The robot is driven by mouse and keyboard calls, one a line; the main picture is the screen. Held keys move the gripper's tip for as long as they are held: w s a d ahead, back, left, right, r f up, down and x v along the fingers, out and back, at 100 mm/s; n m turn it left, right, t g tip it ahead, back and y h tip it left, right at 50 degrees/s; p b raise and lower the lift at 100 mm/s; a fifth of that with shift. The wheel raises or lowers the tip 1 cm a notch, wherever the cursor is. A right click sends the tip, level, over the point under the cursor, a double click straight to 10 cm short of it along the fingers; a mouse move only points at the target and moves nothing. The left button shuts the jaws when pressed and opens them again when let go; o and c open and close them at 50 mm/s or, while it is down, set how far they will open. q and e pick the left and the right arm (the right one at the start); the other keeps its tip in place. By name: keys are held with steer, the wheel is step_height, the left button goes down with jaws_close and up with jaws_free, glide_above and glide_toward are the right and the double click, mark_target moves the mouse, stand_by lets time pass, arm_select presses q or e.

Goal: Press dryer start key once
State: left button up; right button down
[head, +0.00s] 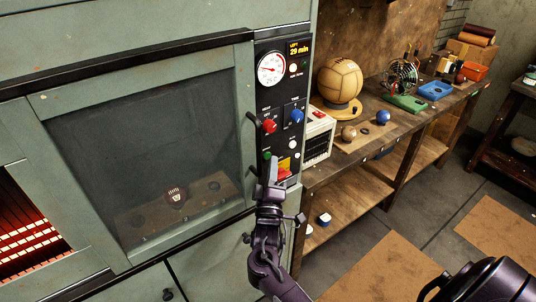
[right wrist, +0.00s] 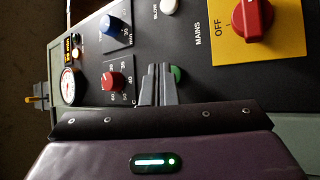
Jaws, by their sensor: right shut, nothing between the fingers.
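The dryer (head: 150,60) is a grey-green cabinet with a dark control panel (head: 268,98) on its right side. A green key (head: 267,155), probably the start key, sits low on the panel. My right gripper (head: 273,164) is shut and empty, its tips in front of the panel close beside this key. In the right wrist view the closed fingers (right wrist: 158,84) partly cover the green key (right wrist: 177,75). I cannot tell whether they touch it. The display (head: 299,48) is lit and reads about 29 min. My left gripper is not in view.
A red mains switch on a yellow plate (right wrist: 258,20) is close to the fingers. A red knob (head: 269,126), a blue knob (head: 297,115), a white button (head: 292,144) and a gauge (head: 271,68) share the panel. A cluttered wooden bench (head: 350,160) stands to the right.

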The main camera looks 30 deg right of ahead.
steer(key=shift+s, duration=0.25)
steer(key=s+p, duration=0.3)
steer(key=s, duration=0.2)
steer(key=shift+d, duration=0.2)
stand_by(0.9)
